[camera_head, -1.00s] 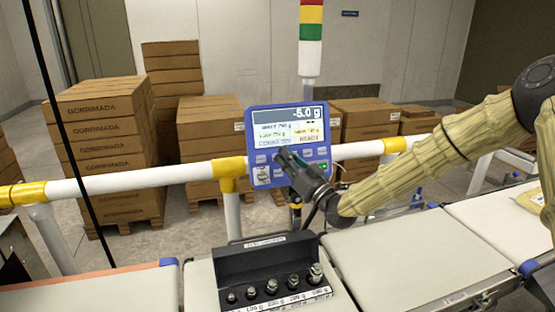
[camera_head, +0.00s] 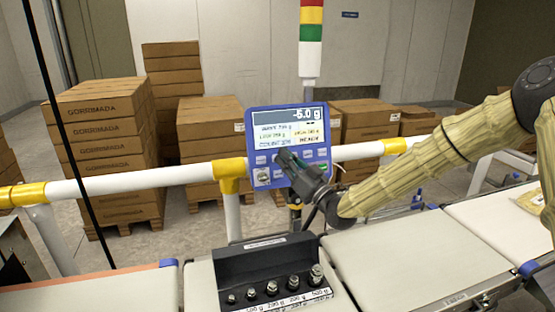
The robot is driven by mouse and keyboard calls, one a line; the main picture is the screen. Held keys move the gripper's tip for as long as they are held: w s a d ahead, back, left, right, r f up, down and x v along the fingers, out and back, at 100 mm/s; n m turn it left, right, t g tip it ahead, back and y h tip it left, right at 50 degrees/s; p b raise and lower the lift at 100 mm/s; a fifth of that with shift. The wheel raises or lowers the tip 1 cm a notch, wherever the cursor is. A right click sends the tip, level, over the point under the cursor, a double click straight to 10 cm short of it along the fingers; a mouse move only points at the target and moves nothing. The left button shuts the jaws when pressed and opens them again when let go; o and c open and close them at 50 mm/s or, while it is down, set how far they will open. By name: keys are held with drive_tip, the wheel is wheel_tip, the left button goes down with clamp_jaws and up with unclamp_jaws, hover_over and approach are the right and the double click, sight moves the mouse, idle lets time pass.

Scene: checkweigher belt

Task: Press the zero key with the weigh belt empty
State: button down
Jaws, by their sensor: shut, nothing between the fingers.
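The blue weigh terminal (camera_head: 251,130) stands at the rail in the middle of the head view, and its screen (camera_head: 288,131) reads about -5.0 g. Below the screen is a panel of small keys (camera_head: 262,160). My gripper (camera_head: 282,157) is shut, with its tips at the key panel, in front of the upper key row. It hides some keys, and I cannot tell which key is behind the tips or whether they touch. The weigh belt (camera_head: 410,252) right of the black weight holder is bare where it shows.
A black holder (camera_head: 240,266) with several metal weights sits on the near belt section, left of the bare belt. A white rail (camera_head: 120,184) with yellow joints runs behind. Stacked cartons (camera_head: 105,130) stand beyond. A yellow packet (camera_head: 533,201) lies on the far-right belt.

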drive_tip(key=shift+w+a+f+b, duration=0.1)
drive_tip(key=shift+w+f+b, duration=0.1)
drive_tip(key=shift+b, duration=0.1)
drive_tip(key=shift+w, duration=0.2)
drive_tip(key=shift+w+a+b, duration=0.2)
drive_tip(key=shift+w+b, duration=0.15)
drive_tip(key=shift+b, duration=0.1)
idle(1.0)
drive_tip(key=shift+s+d, duration=0.1)
drive_tip(key=shift+s+d+r, duration=0.2)
drive_tip(key=shift+s, duration=0.45)
drive_tip(key=shift+s+d+r, duration=0.25)
drive_tip(key=shift+s, duration=0.5)
drive_tip(key=shift+s+d+r, duration=0.2)
drive_tip(key=shift+s, duration=0.55)
drive_tip(key=shift+s+d+r, duration=0.25)
drive_tip(key=shift+s, duration=0.5)
